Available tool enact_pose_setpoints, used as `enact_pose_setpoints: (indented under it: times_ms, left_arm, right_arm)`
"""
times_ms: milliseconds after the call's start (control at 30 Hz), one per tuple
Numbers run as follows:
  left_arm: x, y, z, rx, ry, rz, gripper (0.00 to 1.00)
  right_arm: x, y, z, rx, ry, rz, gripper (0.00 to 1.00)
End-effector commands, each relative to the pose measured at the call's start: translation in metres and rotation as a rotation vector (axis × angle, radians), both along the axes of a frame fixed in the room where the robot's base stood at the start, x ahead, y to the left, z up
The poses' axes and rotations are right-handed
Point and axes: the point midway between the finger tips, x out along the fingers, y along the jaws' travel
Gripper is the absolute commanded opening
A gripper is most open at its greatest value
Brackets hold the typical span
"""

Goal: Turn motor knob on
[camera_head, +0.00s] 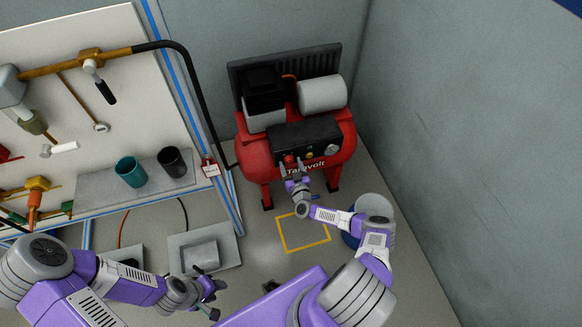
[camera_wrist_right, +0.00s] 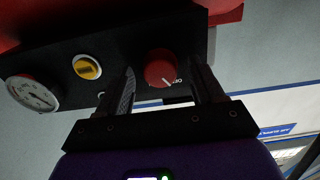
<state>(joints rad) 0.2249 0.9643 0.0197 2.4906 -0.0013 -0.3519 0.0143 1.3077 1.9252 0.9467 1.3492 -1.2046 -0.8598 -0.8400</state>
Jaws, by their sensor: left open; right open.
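The motor knob (camera_wrist_right: 161,68) is a round red dial with a white pointer line on the black control panel (camera_wrist_right: 120,35). In the head view the red knob (camera_head: 289,160) sits on the front of the red compressor (camera_head: 256,155). My right gripper (camera_wrist_right: 163,88) is open, with its two fingers pointing at the panel on either side of the knob. I cannot tell whether they touch it. In the head view my right gripper (camera_head: 296,168) is right in front of the panel. My left gripper (camera_head: 215,298) is open and empty, low in the picture, far from the compressor.
On the panel, a yellow knob (camera_wrist_right: 87,67) and a round gauge (camera_wrist_right: 33,92) sit beside the red knob. A shelf (camera_head: 95,188) with a teal cup (camera_head: 130,171) and a dark cup (camera_head: 172,162) stands left. A blue bin (camera_head: 350,240) is partly behind my right arm.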

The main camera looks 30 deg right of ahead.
Motion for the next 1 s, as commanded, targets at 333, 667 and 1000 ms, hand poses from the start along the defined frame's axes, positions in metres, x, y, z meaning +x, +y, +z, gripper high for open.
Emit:
enact_pose_setpoints:
  times_ms: [333,667,1000]
  left_arm:
    - [-0.0001,-0.0001,0.0001,0.000,0.000,0.000,0.43]
    - [-0.0001,-0.0001,0.0000,0.000,0.000,0.000,0.43]
    - [-0.0001,0.0000,-0.0092,0.000,0.000,0.000,0.43]
  right_arm:
    - [0.0005,0.0001,0.0003,0.001,0.001,0.001,0.50]
    - [0.0005,0.0002,0.0002,0.001,0.001,0.001,0.12]
    - [0.0007,-0.0002,-0.0010,0.084,-0.021,0.002,0.12]
